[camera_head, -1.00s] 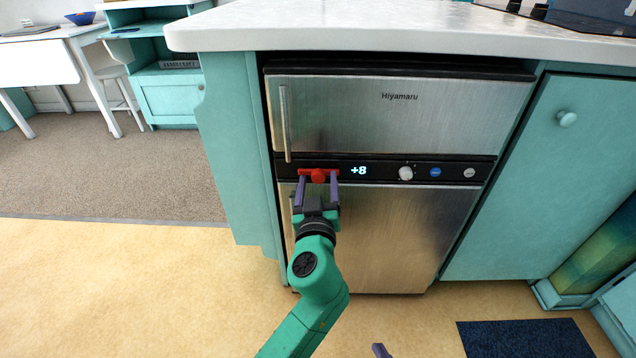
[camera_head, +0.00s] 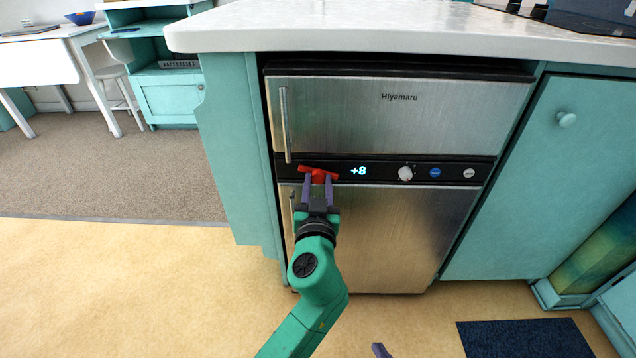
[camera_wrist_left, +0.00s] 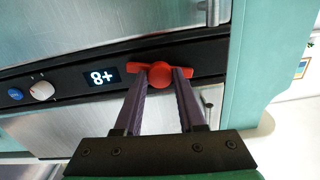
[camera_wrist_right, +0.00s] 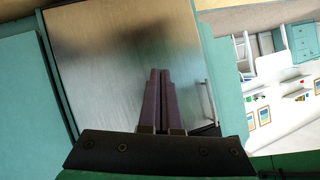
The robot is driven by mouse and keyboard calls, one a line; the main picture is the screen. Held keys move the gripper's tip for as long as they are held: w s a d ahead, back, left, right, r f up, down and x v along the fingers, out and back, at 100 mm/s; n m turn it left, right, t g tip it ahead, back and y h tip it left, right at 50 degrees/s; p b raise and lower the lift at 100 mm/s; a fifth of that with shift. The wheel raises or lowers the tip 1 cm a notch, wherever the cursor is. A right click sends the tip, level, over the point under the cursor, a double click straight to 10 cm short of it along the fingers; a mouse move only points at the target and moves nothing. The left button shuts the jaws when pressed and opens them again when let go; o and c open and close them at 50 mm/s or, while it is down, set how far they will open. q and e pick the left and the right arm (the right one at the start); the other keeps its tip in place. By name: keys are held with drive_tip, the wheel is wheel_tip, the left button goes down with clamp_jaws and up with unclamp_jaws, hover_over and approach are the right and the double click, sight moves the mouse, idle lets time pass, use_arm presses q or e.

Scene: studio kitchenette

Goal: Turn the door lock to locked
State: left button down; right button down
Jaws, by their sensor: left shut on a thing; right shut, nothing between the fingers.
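The red lock knob (camera_head: 318,175) is a winged handle on the black control strip between the fridge's two steel doors. It sits left of the lit +8 display and is slightly tilted, its left wing higher than its right in the head view. My left gripper (camera_head: 318,181) is shut on the knob from the front. In the left wrist view, its fingers straddle the middle of the red knob (camera_wrist_left: 160,75), with the wings showing past them. My right gripper (camera_wrist_right: 160,72) is shut and empty in front of a lower steel door; only a tip shows in the head view.
The display (camera_head: 358,170), a white dial (camera_head: 406,173) and two round buttons share the strip. A vertical handle (camera_head: 286,125) stands out just left above the knob. The countertop (camera_head: 400,35) overhangs the fridge. The floor in front is mostly clear, with a dark mat (camera_head: 525,338).

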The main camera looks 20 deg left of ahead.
use_arm(q)
drive_tip(key=m, duration=0.3)
drive_tip(key=shift+p, duration=0.3)
drive_tip(key=shift+m, duration=0.4)
drive_tip(key=m+p, duration=0.1)
drive_tip(key=m, duration=0.1)
drive_tip(key=shift+m, duration=0.4)
drive_tip(key=shift+m+p, duration=0.45)
drive_tip(key=shift+m, duration=0.95)
drive_tip(key=m+p, duration=0.2)
drive_tip(key=m, duration=0.2)
drive_tip(key=shift+f+m+p, duration=0.1)
drive_tip(key=shift+m+p, duration=0.4)
drive_tip(key=shift+m, duration=0.3)
use_arm(e)
drive_tip(key=s+d+r+g+h, duration=0.2)
drive_tip(key=d+r+g+h, duration=0.2)
drive_tip(key=d, duration=0.5)
drive_tip(key=shift+s+d+r+n+g, duration=0.35)
drive_tip(key=shift+r+g, duration=0.4)
drive_tip(key=shift+g, duration=0.55)
drive_tip(key=shift+w, duration=0.1)
